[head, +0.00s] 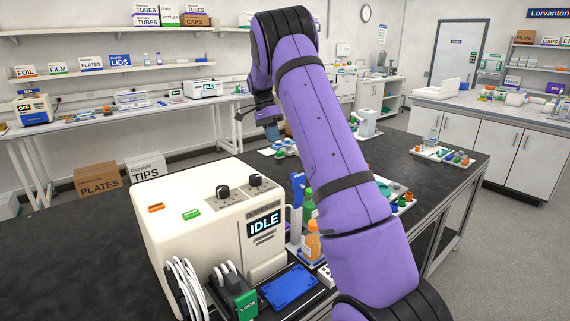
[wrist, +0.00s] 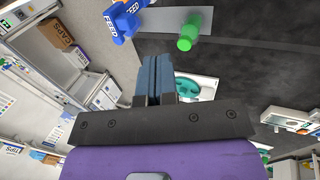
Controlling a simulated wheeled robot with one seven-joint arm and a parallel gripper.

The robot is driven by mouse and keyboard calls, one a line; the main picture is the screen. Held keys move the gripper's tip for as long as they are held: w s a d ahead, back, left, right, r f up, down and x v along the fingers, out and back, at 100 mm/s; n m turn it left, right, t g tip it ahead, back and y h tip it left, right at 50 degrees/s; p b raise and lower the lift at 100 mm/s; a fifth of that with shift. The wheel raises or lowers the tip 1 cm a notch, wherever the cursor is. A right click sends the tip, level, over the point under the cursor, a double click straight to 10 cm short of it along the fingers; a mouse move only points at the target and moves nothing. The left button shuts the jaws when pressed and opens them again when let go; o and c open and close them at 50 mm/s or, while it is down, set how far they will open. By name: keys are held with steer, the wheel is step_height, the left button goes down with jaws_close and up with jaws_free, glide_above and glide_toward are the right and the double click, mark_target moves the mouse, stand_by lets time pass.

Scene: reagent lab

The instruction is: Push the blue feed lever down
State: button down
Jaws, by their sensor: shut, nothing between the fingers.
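The blue feed lever (head: 298,188) stands on a pale upright beside the cream machine with the IDLE display (head: 263,224). In the wrist view the blue lever (wrist: 122,20) shows at the top edge with FEED labels, partly cut off. My gripper (head: 270,132) hangs above the far part of the dark bench, beyond the lever and apart from it. In the wrist view my gripper (wrist: 158,58) has its two blue-grey fingers pressed together, with nothing held.
A green bottle (head: 309,204) and an orange bottle (head: 313,243) stand close to the lever. A blue tray (head: 289,287) lies in front of the machine. Racks of small coloured items (head: 441,155) sit at the bench's right. The bench left of the machine is clear.

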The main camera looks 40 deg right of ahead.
steer(key=s+f, duration=0.7)
steer(key=f, duration=0.2)
steer(key=shift+s+a, duration=0.25)
steer(key=shift+s, duration=0.1)
steer(key=shift+s, duration=0.1)
